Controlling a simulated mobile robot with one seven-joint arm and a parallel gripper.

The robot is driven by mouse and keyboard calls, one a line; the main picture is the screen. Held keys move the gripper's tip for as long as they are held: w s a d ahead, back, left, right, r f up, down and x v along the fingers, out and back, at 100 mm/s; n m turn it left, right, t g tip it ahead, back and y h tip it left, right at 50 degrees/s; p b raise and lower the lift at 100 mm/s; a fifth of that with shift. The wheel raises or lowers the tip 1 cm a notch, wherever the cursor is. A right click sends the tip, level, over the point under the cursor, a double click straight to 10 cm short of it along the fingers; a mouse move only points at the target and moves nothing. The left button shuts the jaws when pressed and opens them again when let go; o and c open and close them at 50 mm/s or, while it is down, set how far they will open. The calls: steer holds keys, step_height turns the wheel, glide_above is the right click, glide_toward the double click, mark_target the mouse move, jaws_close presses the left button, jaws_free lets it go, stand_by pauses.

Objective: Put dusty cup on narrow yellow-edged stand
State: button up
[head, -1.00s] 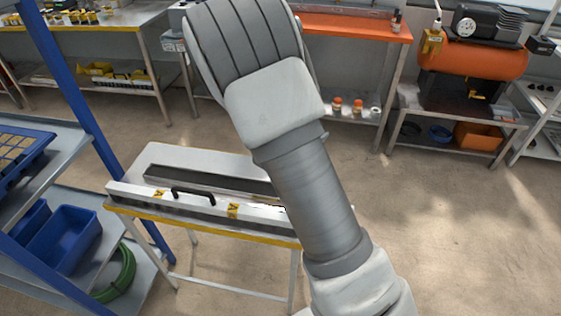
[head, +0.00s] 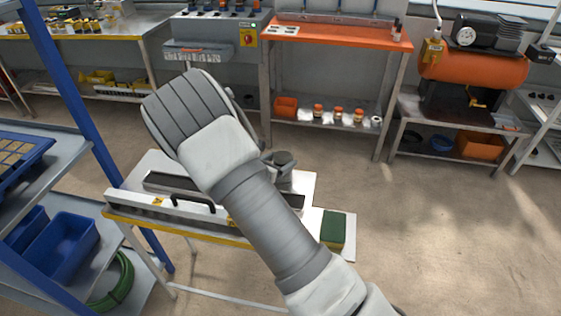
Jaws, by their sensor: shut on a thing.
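The narrow yellow-edged stand (head: 308,186) is at lower centre in the head view, with a pale top and a yellow strip along its front edge. A small grey, round-topped shape (head: 282,160) shows over its back part, just right of my arm. It looks like the dusty cup, but my arm partly covers it. I cannot tell whether it touches the stand top. My arm crosses in front of the stand. My gripper is hidden behind the arm, so its fingers do not show.
A long bar with a black handle (head: 193,201) lies along the stand's front. A green-topped block (head: 333,229) is at its right end. A blue-post shelf with blue bins (head: 66,249) stands close on the left. An orange bench (head: 340,35) is behind. Floor at right is clear.

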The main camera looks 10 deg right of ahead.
steer(key=shift+f, duration=0.1)
steer(key=o, duration=1.4)
